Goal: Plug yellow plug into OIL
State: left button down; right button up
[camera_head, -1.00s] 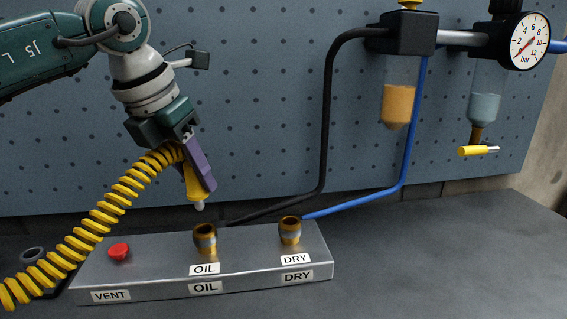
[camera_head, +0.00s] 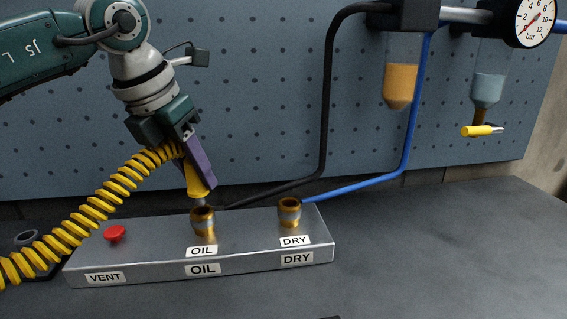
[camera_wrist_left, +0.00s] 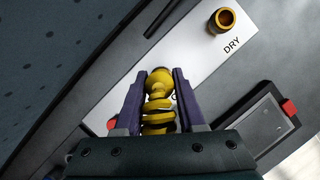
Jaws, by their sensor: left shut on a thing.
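My left gripper (camera_head: 200,178), with purple fingers, is shut on the yellow plug (camera_head: 193,180), whose coiled yellow hose (camera_head: 95,210) trails to the lower left. The plug points down, slightly tilted, its pale tip at the mouth of the brass OIL socket (camera_head: 203,222). I cannot tell whether the tip is inside the socket or just above or behind it. In the left wrist view the plug (camera_wrist_left: 159,88) sits between both fingers and hides the OIL socket. The OIL label (camera_head: 203,269) is on the metal block's front. My right gripper is not in view.
The metal block (camera_head: 150,268) also carries a red VENT button (camera_head: 115,233) and the brass DRY socket (camera_head: 289,212). Black (camera_head: 326,110) and blue (camera_head: 408,120) hoses run behind it. A pegboard (camera_head: 260,100) stands at the back. The bench (camera_head: 440,250) is clear at right.

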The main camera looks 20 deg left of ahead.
aim_at(198, 188)
pick_arm(q)
jog(key=shift+f+b, duration=1.15)
jog(key=shift+f, duration=0.35)
jog(key=shift+r, duration=0.15)
jog(key=shift+c, duration=2.1)
grip_release()
